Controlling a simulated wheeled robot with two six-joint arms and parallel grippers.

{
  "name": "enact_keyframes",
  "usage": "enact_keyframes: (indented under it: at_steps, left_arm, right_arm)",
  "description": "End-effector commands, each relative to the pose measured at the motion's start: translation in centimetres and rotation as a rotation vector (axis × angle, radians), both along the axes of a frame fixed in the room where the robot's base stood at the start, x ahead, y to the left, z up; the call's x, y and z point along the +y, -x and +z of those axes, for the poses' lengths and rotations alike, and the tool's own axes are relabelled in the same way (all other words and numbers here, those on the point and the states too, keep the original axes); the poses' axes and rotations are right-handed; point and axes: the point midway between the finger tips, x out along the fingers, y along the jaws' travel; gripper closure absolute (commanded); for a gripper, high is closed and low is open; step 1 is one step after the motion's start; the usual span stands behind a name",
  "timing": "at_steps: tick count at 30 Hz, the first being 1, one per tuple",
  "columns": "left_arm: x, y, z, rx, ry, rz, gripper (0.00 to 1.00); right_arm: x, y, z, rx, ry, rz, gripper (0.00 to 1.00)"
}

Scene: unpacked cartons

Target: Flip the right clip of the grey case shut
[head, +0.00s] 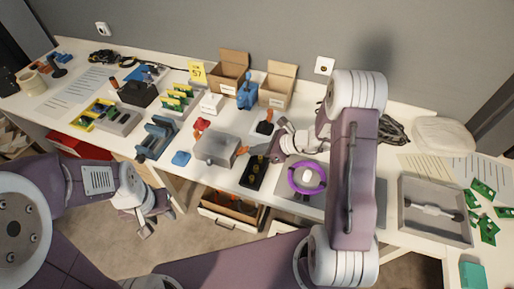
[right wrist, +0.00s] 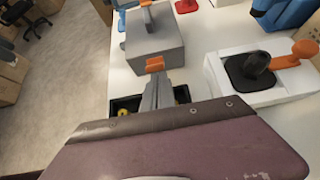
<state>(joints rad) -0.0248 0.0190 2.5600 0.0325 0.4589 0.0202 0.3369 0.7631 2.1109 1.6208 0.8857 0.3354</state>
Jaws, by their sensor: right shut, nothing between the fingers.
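The grey case (head: 214,148) stands near the front edge of the table, its lid down. In the right wrist view the case (right wrist: 150,45) shows a grey handle on top. Its right clip (right wrist: 155,64) is an orange tab at the upper edge of the side facing my right gripper; I cannot tell whether it is latched. My right gripper (right wrist: 158,92) is shut and empty, its tips just short of or at the clip. My left gripper (head: 155,222) hangs in front of the table edge, away from the case, with its fingers seemingly apart.
A black tray with yellow pieces (head: 254,171) lies right of the case. A purple ring (head: 306,178) lies further right.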

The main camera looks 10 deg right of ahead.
Motion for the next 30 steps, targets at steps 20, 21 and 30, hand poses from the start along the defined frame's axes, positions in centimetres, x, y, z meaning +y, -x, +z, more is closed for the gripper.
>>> enact_keyframes:
  at_steps: [20, 21, 30]
  left_arm:
    - [0.0, 0.0, 12.9, 0.000, 0.000, 0.000, 0.63]
    - [0.0, 0.0, 12.9, 0.000, 0.000, 0.000, 0.63]
    - [0.0, 0.0, 13.6, 0.000, 0.000, 0.000, 0.63]
  right_arm:
    - [2.5, -1.7, 2.9, 0.263, 0.392, 0.001, 1.00]
    - [2.5, -1.7, 2.9, 0.263, 0.391, 0.001, 1.00]
    - [2.5, -1.7, 3.7, 0.262, 0.389, 0.000, 1.00]
